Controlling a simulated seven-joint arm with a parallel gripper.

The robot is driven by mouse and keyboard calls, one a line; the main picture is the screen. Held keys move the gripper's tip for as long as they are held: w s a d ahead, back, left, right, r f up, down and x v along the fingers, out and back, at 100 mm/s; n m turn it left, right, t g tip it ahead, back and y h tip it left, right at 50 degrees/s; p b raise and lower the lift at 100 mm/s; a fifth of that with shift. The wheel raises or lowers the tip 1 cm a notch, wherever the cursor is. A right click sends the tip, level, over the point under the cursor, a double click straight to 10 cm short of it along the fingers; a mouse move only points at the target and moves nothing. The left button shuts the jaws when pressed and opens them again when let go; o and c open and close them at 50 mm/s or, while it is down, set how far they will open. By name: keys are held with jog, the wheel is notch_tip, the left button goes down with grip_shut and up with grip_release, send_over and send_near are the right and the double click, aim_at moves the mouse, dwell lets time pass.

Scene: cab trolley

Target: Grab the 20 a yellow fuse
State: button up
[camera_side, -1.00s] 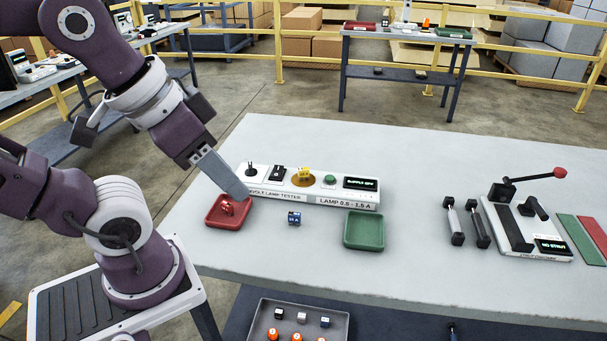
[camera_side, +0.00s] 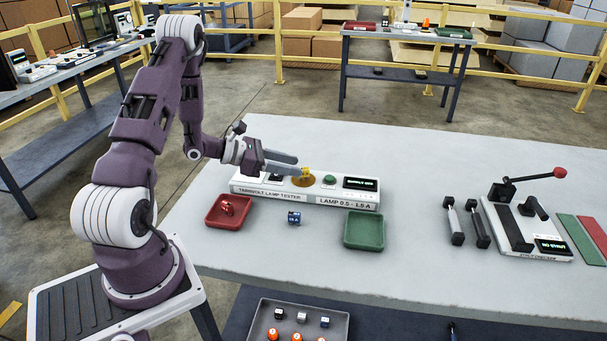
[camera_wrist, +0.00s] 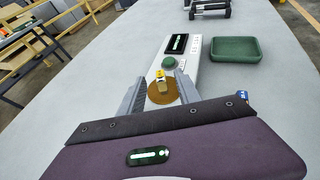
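The yellow fuse (camera_side: 306,171) stands on the round brass disc (camera_side: 300,182) of the white lamp tester (camera_side: 270,193). In the wrist view the yellow fuse (camera_wrist: 160,75) is at the far side of the disc (camera_wrist: 158,98), between the finger lines. My gripper (camera_side: 294,165) reaches in from the left, low over the tester, its fingers pointing toward the fuse. In the wrist view my gripper (camera_wrist: 158,82) is open, with one finger on each side of the disc and fuse. I cannot tell whether a finger touches the fuse. The fuse's label is too small to read.
A red tray (camera_side: 212,224) holding a red fuse (camera_side: 226,208), a blue fuse (camera_side: 294,217) and a green tray (camera_side: 363,244) lie in front of the tester. The tester's green button (camera_side: 329,180) and dark display (camera_side: 360,183) are right of the fuse. The table middle is clear.

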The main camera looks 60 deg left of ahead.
aim_at(305, 169)
jog(key=x, duration=0.5)
jog(key=shift+s+f, duration=0.15)
jog(key=shift+f, duration=0.2)
grip_shut()
